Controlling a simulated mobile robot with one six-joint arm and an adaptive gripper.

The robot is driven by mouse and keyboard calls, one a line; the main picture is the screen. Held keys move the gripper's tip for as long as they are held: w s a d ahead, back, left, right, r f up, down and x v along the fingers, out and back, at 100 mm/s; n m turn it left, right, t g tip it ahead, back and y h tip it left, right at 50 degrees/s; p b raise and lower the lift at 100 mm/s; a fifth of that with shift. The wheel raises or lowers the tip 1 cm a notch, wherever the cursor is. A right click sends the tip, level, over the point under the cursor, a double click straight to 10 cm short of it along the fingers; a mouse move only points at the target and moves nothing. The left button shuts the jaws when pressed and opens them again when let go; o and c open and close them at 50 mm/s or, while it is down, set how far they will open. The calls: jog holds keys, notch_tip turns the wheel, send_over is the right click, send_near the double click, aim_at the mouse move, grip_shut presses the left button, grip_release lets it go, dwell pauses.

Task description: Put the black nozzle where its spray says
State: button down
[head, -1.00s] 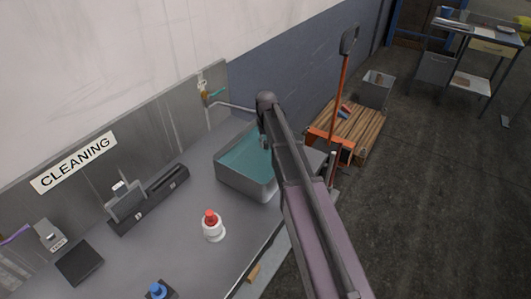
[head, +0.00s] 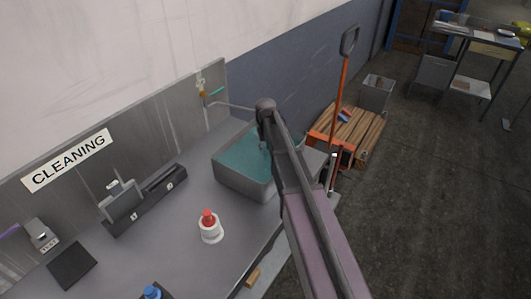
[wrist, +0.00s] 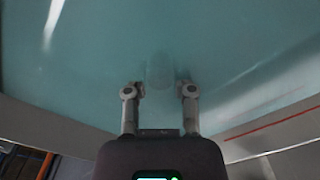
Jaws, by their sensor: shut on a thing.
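My gripper (wrist: 159,92) is over the basin (head: 230,178) of teal liquid, its fingers apart around a faint, rounded grey shape (wrist: 158,73). I take this shape for the black nozzle, but its colour is washed out and its outline is blurred against the liquid. In the head view my arm hides the gripper and much of the basin's right part. I cannot tell how deep the held thing is. No spray is clearly visible.
A red-topped nozzle in a white holder (head: 211,230) stands left of the basin. A blue-topped piece (head: 151,292) is at the bottom edge. A dark rack (head: 160,195) and a black pad (head: 73,264) lie under the CLEANING sign (head: 68,160).

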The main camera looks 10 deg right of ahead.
jog(key=shift+f, duration=0.15)
jog(key=shift+c, duration=2.3)
grip_release()
notch_tip(320, 180, up, 12)
jog(key=p, duration=1.2)
jog(key=s, duration=2.4)
jog(key=shift+s+a, duration=0.3)
jog(key=shift+s, duration=0.1)
